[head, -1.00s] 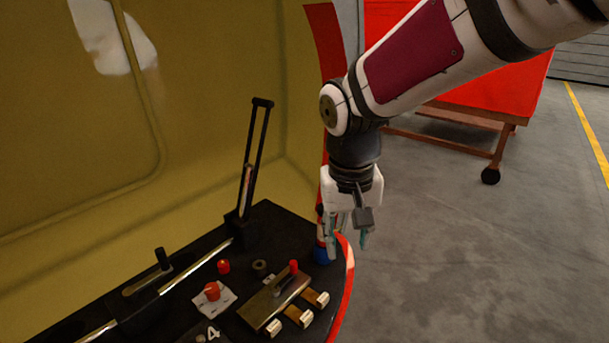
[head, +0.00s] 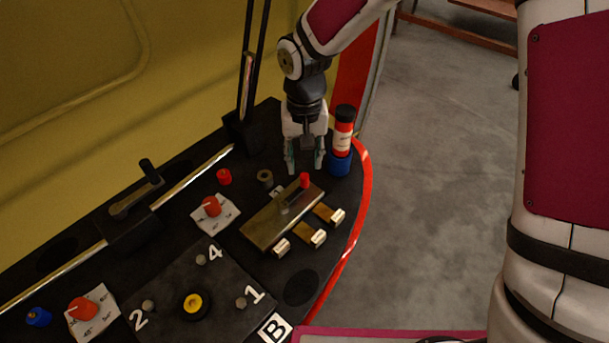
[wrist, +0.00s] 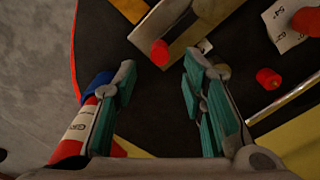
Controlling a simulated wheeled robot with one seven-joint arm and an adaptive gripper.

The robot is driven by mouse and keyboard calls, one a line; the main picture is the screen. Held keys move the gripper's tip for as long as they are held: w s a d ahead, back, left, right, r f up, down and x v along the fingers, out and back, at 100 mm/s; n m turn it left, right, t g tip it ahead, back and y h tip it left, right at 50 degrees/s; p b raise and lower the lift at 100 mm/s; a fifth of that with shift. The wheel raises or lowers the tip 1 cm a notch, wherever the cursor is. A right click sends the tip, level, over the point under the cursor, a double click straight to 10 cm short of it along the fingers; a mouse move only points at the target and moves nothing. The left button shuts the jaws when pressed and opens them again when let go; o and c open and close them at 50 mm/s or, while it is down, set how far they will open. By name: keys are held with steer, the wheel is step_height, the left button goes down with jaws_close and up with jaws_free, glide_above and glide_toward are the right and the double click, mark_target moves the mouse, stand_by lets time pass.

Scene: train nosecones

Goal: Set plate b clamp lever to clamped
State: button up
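A lever with a red knob (head: 304,181) stands on a brass plate (head: 262,229) on the black console. No label on this lever can be read, so I cannot tell for sure that it is the plate b clamp lever. A "B" label (head: 274,327) lies at the console's front edge, beside a dark plate (head: 165,287) marked 1, 2 and 4. My gripper (head: 305,165) points down just behind the red knob. In the wrist view, its teal fingers (wrist: 160,78) are apart and empty, with the red knob (wrist: 160,53) just beyond the gap, apparently untouched.
A red and white cylinder (head: 343,132) stands in a blue holder (head: 339,164) close to the right of my gripper. A tall black frame lever (head: 247,80) rises to the left. Red knobs (head: 211,206) and brass tabs (head: 310,235) surround the plate.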

mark_target(304, 176)
step_height(304, 176, down, 6)
steer(key=shift+s+f+b, duration=0.1)
steer(key=shift+b, duration=0.35)
jaws_close()
